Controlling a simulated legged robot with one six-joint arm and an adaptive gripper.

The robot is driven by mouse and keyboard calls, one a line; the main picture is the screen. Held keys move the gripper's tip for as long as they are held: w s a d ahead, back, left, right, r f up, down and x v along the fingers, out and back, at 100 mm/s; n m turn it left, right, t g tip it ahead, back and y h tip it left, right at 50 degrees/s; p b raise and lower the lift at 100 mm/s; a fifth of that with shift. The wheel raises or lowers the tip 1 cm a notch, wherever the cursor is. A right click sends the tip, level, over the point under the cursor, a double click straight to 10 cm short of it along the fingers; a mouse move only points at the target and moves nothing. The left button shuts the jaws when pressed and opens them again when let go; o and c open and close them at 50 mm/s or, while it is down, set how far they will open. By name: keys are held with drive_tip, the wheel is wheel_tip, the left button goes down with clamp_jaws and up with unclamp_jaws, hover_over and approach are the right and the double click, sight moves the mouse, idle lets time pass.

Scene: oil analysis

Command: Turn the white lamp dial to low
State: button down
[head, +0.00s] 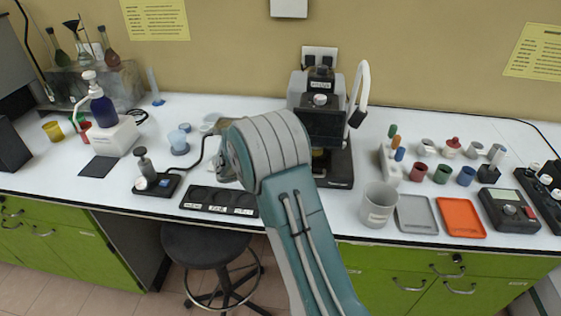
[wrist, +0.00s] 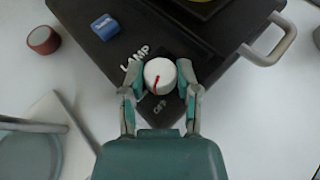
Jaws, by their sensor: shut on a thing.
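The white lamp dial (wrist: 160,76) is round with a red pointer line. It sits on a black panel (wrist: 115,40) between the words "LAMP" and "OFF". The red line runs from near its centre to its lower edge, on the side of the "OFF" label. No "low" label can be read. My gripper (wrist: 160,78) is shut on the dial, one finger on each side. In the head view my arm covers the gripper and dial.
A blue block-like part (wrist: 105,27) is on the panel's upper left. A grey handle (wrist: 270,42) juts out at right. A red-brown cup (wrist: 43,40) stands to the left. In the head view, a black instrument (head: 325,125) stands behind my arm, with a white beaker (head: 378,205) to its right.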

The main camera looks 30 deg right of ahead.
drive_tip(key=m+g, duration=0.4)
drive_tip(key=g, duration=0.1)
drive_tip(key=m+g, duration=0.2)
drive_tip(key=shift+w+m+g, duration=0.35)
drive_tip(key=shift+m+g, duration=0.05)
idle(0.3)
drive_tip(key=shift+c, duration=1.6)
unclamp_jaws()
drive_tip(key=v, duration=1.2)
drive_tip(key=shift+w, duration=0.2)
drive_tip(key=shift+d+r, duration=0.1)
